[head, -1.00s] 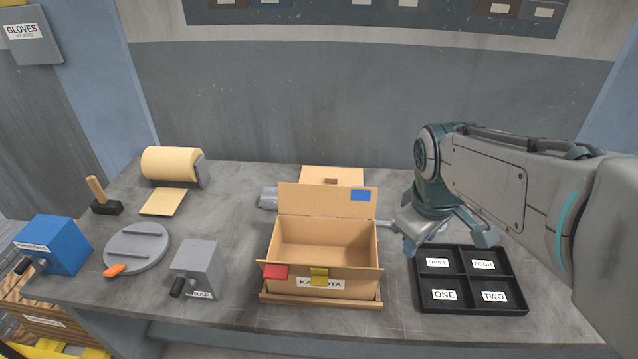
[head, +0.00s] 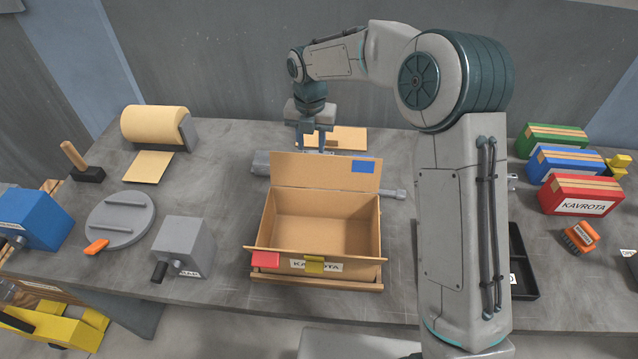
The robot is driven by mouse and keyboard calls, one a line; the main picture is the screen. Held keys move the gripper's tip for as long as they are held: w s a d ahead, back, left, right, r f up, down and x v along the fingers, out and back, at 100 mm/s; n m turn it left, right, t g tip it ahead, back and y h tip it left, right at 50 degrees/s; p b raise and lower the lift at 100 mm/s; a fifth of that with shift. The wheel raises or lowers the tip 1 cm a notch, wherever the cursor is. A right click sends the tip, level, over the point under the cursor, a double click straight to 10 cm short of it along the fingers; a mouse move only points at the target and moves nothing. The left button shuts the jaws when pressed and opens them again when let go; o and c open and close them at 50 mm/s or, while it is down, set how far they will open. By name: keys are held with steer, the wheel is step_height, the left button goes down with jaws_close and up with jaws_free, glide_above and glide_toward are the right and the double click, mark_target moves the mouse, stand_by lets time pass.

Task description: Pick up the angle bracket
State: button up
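I cannot make out an angle bracket for sure in the head view. My gripper (head: 312,138) points down at the back of the bench, just behind the open cardboard box (head: 262,222). Its fingers look apart, and I see nothing held between them. It is over or beside a flat tan board (head: 350,136). A grey metal piece (head: 261,163) lies behind the box, left of and below the gripper, and is partly hidden by the box's raised flap. A thin grey rod (head: 388,193) sticks out to the flap's right.
My arm covers much of the black compartment tray (head: 524,275). Green (head: 553,139), blue (head: 565,165) and red (head: 582,194) boxes stand at right. A grey crank box (head: 183,245), round lid (head: 121,218) and paper roll (head: 155,126) are at left.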

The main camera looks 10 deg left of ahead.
steer(key=f, duration=0.5)
steer(key=f+p, duration=0.1)
steer(key=f, duration=0.2)
steer(key=shift+s+a, duration=0.1)
steer(key=shift+a, duration=0.15)
steer(key=shift+w+a+f+p, duration=0.1)
steer(key=shift+f+p, duration=0.15)
steer(key=shift+f, duration=0.7)
steer(key=shift+w+d+f+p, duration=0.15)
steer(key=shift+f+p, duration=0.15)
steer(key=shift+f, duration=0.65)
steer(key=shift+w+a+f+p, duration=0.15)
steer(key=shift+f+p, duration=0.1)
steer(key=shift+f, duration=0.7)
jaws_close()
